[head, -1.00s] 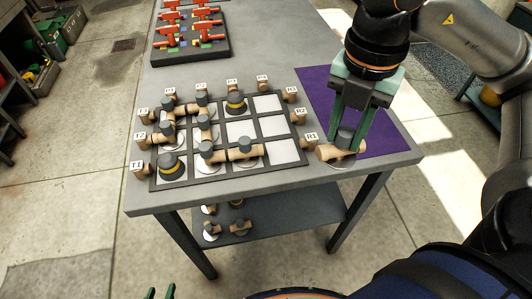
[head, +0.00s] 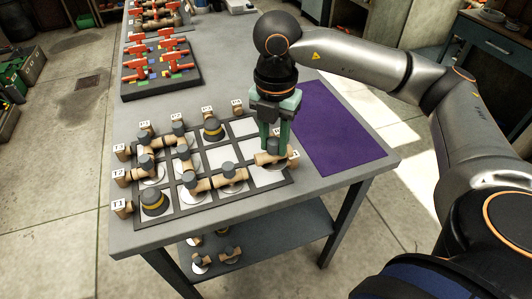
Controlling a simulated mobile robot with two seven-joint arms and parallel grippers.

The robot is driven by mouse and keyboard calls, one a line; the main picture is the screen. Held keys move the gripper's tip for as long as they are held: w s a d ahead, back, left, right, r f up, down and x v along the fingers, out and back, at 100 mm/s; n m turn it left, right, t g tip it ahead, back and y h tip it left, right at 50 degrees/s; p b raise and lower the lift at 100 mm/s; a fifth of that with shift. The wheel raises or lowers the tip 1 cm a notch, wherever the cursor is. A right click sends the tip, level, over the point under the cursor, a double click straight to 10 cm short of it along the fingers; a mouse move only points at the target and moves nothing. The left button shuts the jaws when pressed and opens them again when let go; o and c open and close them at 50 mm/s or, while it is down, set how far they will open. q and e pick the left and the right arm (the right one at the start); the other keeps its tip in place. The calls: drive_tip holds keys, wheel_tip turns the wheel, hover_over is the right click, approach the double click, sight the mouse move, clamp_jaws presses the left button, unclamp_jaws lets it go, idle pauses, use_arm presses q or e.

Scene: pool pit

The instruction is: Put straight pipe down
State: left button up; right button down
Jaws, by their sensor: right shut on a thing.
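My right gripper (head: 277,148) points down over the right column of the gridded board (head: 210,209). It is shut on the straight pipe (head: 265,159), a short wooden tube with a dark grey knob. The pipe is at the near right cell (head: 268,177), close to the board's right edge. I cannot tell whether it touches the cell. The fingers hide part of the knob and of the pipe. Other wooden pipe pieces (head: 229,175) on white discs fill cells to the left. My left gripper is out of view.
Two dark domes with yellow bands, one far (head: 212,129) and one near left (head: 154,201), sit on the board. Labelled wooden blocks stand around it. A bare purple mat (head: 345,130) lies to the right. A rack with red-handled valves (head: 155,70) stands behind.

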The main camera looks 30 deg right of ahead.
sight(266, 155)
drive_tip(key=shift+w+a+f, duration=0.1)
drive_tip(key=shift+w+f, duration=0.85)
drive_tip(key=shift+f, duration=0.15)
drive_tip(key=f, duration=0.3)
drive_tip(key=shift+w+f, duration=0.3)
drive_tip(key=shift+f, duration=0.1)
drive_tip(key=shift+f, duration=0.15)
drive_tip(key=c, duration=0.6)
unclamp_jaws()
